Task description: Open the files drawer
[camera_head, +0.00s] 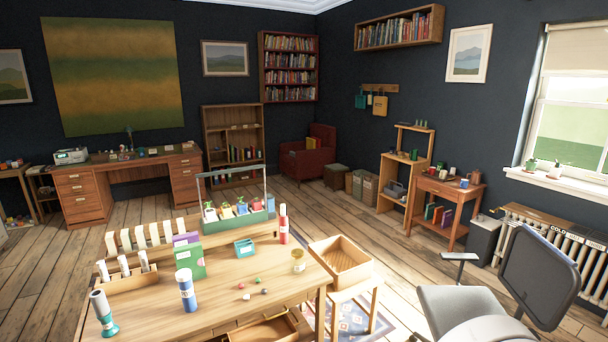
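No drawer label is readable from here, so I cannot tell which drawer is the files drawer. A wooden desk (135,167) stands against the back wall at left. Its left drawer stack (77,190) and right drawer stack (186,172) both look shut. A small reddish side table (447,190) at right has a front that may be a drawer. Under the near table, a wooden drawer or tray (268,333) shows open at the bottom edge, partly cut off. Neither of my grippers is in view.
The near wooden table (215,290) carries bottles, a green caddy (238,222) and small items. An open wooden tray (342,262) stands at its right. An office chair (470,302) fills the lower right. Bare floor (140,212) lies between table and desk.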

